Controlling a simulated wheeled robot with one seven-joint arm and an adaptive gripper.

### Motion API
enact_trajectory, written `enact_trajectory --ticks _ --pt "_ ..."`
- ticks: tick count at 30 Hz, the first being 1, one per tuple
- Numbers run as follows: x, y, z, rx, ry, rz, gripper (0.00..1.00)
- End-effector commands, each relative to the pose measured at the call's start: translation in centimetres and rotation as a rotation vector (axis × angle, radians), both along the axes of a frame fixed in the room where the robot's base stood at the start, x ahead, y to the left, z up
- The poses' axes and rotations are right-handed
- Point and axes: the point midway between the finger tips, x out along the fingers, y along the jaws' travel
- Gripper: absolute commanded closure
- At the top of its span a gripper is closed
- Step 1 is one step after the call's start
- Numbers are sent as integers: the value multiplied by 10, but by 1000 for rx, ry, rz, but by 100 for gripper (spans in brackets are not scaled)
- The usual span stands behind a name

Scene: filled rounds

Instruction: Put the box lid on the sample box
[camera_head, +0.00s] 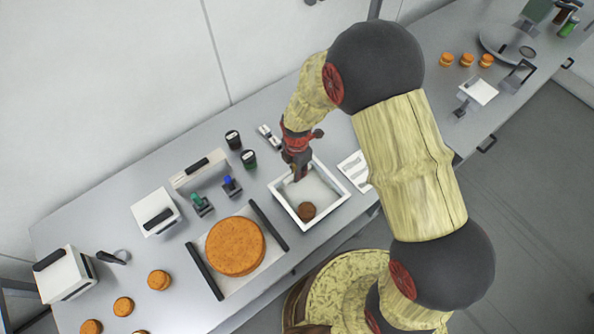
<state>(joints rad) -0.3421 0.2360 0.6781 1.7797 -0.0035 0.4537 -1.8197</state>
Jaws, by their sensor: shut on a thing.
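A white open-topped box (337,204) stands in the middle of the counter, with a small brown round (307,211) inside near its front. It may be the sample box; I cannot be sure. My gripper (299,175) points down over its back left part. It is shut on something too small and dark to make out. A flat white piece with a black bar handle (198,166) lies at the back, left of the box. A white block with a black handle (157,212) stands further left. I cannot tell which of these is the box lid.
A large orange round (235,246) lies on a pale board between two black bars, left of the open box. Two dark jars (248,159) and small green- and blue-topped items (230,185) stand behind. My arm covers the counter's middle right.

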Motion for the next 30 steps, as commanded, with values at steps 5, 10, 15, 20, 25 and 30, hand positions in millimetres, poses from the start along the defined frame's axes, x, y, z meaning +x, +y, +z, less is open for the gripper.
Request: enact_trajectory --ticks 5,10,15,20,25,30 --pt "0 0 -2 0 0 0 100" --pt "0 0 -4 0 0 0 100" --pt "0 0 -4 0 0 0 78" --pt "0 0 -4 0 0 0 69" --pt "0 0 -4 0 0 0 64" --pt "0 0 -4 0 0 0 61"
